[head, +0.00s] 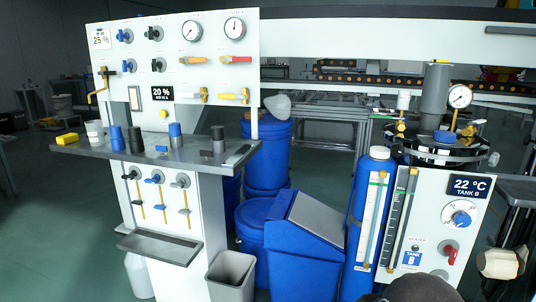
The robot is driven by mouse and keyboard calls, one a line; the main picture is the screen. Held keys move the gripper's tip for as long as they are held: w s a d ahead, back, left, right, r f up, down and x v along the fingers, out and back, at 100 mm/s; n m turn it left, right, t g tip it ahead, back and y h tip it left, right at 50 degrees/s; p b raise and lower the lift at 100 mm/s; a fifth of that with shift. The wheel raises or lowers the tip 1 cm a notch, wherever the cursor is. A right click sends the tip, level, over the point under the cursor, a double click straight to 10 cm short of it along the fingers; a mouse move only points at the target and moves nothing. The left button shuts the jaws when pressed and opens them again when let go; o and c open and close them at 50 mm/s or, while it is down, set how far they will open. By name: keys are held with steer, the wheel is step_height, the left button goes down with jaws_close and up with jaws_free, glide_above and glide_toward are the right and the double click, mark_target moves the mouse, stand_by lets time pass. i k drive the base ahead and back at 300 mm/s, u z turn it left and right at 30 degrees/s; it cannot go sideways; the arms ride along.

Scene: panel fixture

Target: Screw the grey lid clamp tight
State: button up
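The tank (430,225) at the right has a dark round lid (425,146). A small grey knob-like piece (493,159) sits at the right edge of the lid and looks like the lid clamp. It is too small to tell how tight it is. A blue knob (445,136), a pressure gauge on a brass stem (459,97) and a tall grey cylinder (434,90) stand on top of the lid. My gripper is not recognisable in the head view. A dark rounded shape at the bottom edge, in front of the tank, may be part of my arm.
A white panel (180,35) with gauges, valves and a grey shelf (165,148) stands at the left. A blue cylinder (367,215), a blue bin (300,240) and a grey waste bin (231,275) stand between panel and tank. Open floor (50,240) lies at the far left.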

mark_target(494, 159)
steer(key=z, duration=1.25)
